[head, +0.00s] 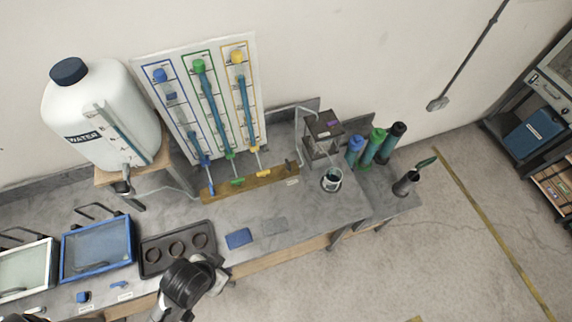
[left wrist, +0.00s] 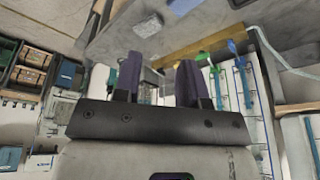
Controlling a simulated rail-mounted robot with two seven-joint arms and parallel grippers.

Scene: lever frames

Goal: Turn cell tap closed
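In the head view, a wooden rail (head: 222,189) on the bench carries blue (head: 212,188), green (head: 237,181) and yellow (head: 263,174) handles, and a small dark handle (head: 290,165) at its right end. Right of it stands a grey box-like unit (head: 324,126) with a glass beaker (head: 332,180) in front. I cannot tell which part is the cell tap or how it is turned. In the left wrist view my left gripper (left wrist: 160,62) is open, its dark fingers apart with nothing clearly between them. The rail (left wrist: 205,42) shows beyond it.
A white water tank (head: 105,115) with a tap stands at left. Blue tray (head: 97,247) and dark tray with round wells (head: 178,248) lie on the bench. Coloured cylinders (head: 376,140) stand right of the unit. The panel (head: 200,95) with coloured columns leans behind. Floor at right is clear.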

